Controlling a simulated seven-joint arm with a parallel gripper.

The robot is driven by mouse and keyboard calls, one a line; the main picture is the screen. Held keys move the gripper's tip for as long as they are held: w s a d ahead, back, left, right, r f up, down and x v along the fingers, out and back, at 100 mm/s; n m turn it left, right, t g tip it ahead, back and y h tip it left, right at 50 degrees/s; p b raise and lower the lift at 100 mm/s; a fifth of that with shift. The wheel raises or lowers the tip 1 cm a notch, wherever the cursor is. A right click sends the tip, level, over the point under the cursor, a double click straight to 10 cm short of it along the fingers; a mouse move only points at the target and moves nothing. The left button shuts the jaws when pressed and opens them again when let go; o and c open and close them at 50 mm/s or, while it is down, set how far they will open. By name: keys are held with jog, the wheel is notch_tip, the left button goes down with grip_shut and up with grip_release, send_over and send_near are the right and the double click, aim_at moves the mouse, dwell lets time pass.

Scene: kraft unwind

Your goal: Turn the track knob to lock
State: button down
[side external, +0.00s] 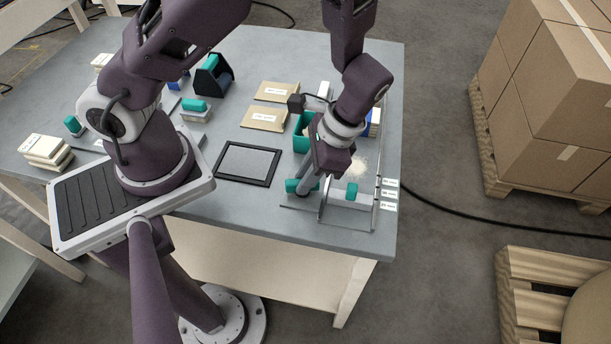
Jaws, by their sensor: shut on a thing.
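A grey fixture (345,214) stands at the front right of the table, with an upright plate and a rail. One teal knob (292,186) is at its left end, and a second teal knob (352,191) is on the block to the right. My gripper (303,187) reaches down to the left knob and is shut on it. Small white labels (389,194) run along the fixture's right side.
A teal bin (302,139) stands close behind my gripper. Kraft envelopes (265,117) and a black frame (248,164) lie left of the fixture. A black tape dispenser (213,76) and stacked pads (46,151) are farther left. The front middle of the table is clear.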

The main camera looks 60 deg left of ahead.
jog(key=n+h, duration=0.1)
jog(key=n, duration=0.2)
jog(key=shift+w+a+n, duration=0.1)
jog(key=shift+n, duration=0.3)
jog(key=n+h, duration=0.1)
jog(key=n, duration=0.2)
jog(key=shift+a+n+h, duration=0.15)
jog(key=shift+n+h, duration=0.15)
jog(key=shift+h, duration=0.1)
jog(key=n+h, duration=0.1)
jog(key=n, duration=0.2)
jog(key=n+h, duration=0.1)
jog(key=n, duration=0.2)
jog(key=shift+a+t, duration=0.1)
jog(key=shift+t, duration=0.2)
jog(key=c, duration=1.4)
grip_release()
jog(key=shift+o, duration=0.2)
notch_tip(320, 180, up, 19)
jog(key=a+m+t, duration=0.1)
jog(key=m+t, duration=0.3)
jog(key=s+a+r+m+t+y, duration=0.2)
jog(key=s+a+r+m+t, duration=0.1)
jog(key=s+r, duration=0.4)
jog(key=shift+s+a+r+m+t+y, duration=0.25)
jog(key=shift+s+m+t+y, duration=0.2)
jog(key=shift+s+t, duration=0.45)
